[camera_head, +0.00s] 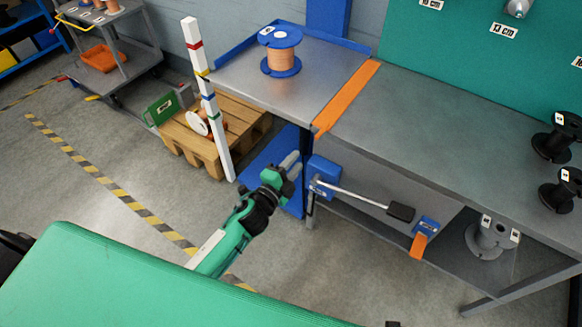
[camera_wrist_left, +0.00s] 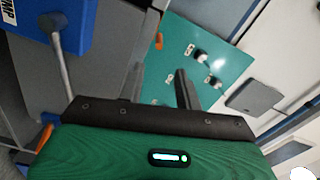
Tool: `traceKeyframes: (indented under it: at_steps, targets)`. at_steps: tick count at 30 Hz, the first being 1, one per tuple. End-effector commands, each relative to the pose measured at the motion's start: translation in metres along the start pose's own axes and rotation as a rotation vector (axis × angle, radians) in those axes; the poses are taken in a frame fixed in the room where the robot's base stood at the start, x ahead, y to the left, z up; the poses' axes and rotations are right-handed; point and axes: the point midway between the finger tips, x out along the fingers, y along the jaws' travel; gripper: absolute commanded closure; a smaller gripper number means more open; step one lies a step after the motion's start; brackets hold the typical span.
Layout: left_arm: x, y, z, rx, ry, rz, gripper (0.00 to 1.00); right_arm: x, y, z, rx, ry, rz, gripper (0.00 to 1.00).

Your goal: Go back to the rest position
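My left arm comes in from the lower left of the head view. Its gripper (camera_head: 291,166) is in front of the blue panel below the workbench, left of the blue lever box. In the left wrist view the two fingers of this gripper (camera_wrist_left: 158,88) stand apart with nothing between them. The fingers point towards the green wall board (camera_wrist_left: 205,60). My right gripper is in neither view.
The blue lever box (camera_head: 323,172) with its black-handled lever (camera_head: 400,211) is close right of my left gripper. A striped post (camera_head: 212,115) and a pallet (camera_head: 235,115) stand to the left. A spool (camera_head: 281,52) sits on the metal bench (camera_head: 240,80).

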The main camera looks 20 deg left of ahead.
Motion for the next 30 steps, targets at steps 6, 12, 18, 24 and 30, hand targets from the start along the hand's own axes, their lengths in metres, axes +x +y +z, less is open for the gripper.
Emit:
traceKeyframes:
  at_steps: [6, 12, 18, 24, 30]
  targets:
    - [-0.012, -0.001, 0.000, 0.001, 0.000, -0.001, 0.66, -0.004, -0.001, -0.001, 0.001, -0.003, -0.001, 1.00]
    - [-0.013, -0.001, 0.000, 0.001, 0.000, -0.001, 0.66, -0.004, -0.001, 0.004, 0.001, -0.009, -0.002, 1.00]
    - [-0.013, -0.001, 0.000, 0.001, 0.000, -0.001, 0.66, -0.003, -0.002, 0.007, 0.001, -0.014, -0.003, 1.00]
    - [-0.015, 0.005, 0.004, -0.023, -0.021, 0.014, 0.66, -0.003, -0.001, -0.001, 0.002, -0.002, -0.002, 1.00]
    - [-0.052, 0.074, 0.046, -0.313, -0.276, 0.183, 0.66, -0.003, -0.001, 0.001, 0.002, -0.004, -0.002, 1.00]
